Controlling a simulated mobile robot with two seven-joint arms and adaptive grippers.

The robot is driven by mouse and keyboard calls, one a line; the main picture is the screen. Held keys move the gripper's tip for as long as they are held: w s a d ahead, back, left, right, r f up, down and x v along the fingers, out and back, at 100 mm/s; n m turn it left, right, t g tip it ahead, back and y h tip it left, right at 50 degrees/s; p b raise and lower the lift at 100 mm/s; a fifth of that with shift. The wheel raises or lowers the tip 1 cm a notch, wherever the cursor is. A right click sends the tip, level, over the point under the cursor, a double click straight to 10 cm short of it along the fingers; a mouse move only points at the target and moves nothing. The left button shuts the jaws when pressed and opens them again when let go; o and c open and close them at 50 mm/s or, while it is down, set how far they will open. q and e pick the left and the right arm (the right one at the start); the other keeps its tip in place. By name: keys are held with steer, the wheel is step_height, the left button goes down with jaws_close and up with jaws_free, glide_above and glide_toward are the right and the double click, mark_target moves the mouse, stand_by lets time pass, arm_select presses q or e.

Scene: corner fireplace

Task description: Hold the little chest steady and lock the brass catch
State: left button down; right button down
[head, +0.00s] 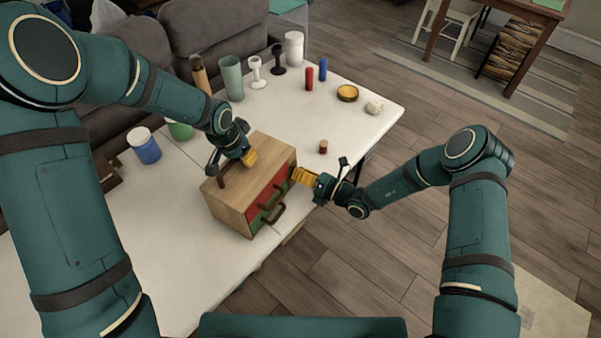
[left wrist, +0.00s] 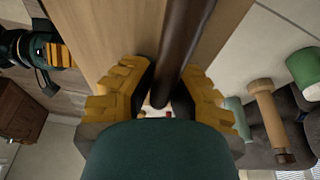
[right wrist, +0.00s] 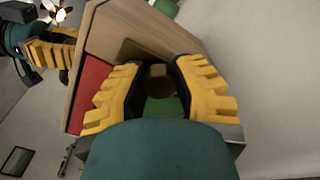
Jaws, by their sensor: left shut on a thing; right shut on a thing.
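The little chest (head: 228,205) is a light wooden box standing on the white table, with red and green panels and brown handles on its front. My left gripper (head: 237,162) is at its top, shut on the dark brown top handle (left wrist: 183,45), which runs between the yellow fingers. My right gripper (head: 294,174) is at the far right edge of the chest's front. In the right wrist view its fingers are shut around a small dark brownish knob (right wrist: 159,84), which seems to be the brass catch. The fingers hide most of the catch, so I cannot tell its position.
A grey sofa (head: 215,35) stands behind. Open floor lies right.

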arm_select(q)
steer(key=shift+s+f, duration=0.1)
arm_select(e)
steer(key=n, duration=0.4)
steer(key=shift+w+r, duration=0.1)
steer(key=shift+r, duration=0.05)
steer(key=n, duration=0.4)
steer(key=shift+n, duration=0.3)
steer(key=shift+a+n, duration=0.1)
steer(key=shift+n, duration=2.2)
arm_select(q)
steer(key=shift+d, duration=0.15)
arm_select(e)
steer(key=shift+a+n, duration=0.1)
steer(key=shift+n, duration=1.8)
steer(key=c, duration=0.7)
jaws_free()
steer(key=shift+d, duration=0.2)
